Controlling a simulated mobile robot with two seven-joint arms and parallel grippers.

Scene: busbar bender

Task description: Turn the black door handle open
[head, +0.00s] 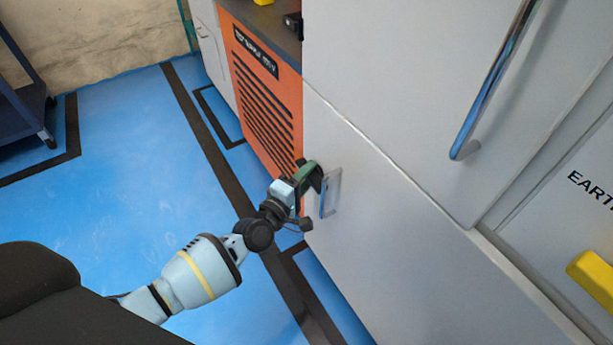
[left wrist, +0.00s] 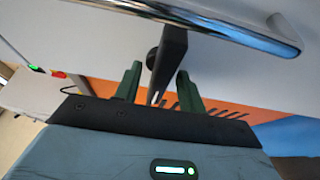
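The black door handle (left wrist: 171,58) shows in the left wrist view as a dark bar with a round black base, on the pale cabinet door (head: 400,240). My left gripper (left wrist: 159,72) is open, with one green finger on each side of the handle's lower part. Gaps show between the fingers and the handle, so it does not look gripped. In the head view my left gripper (head: 308,177) is at the door's left edge and mostly hides the black handle. My right gripper is not in view.
A chrome pull handle (head: 330,193) stands out from the door just right of my left gripper, and is close in the left wrist view (left wrist: 215,27). An orange vented panel (head: 262,105) lies behind. A longer chrome handle (head: 490,85) is above right. Blue floor (head: 120,170) is open at left.

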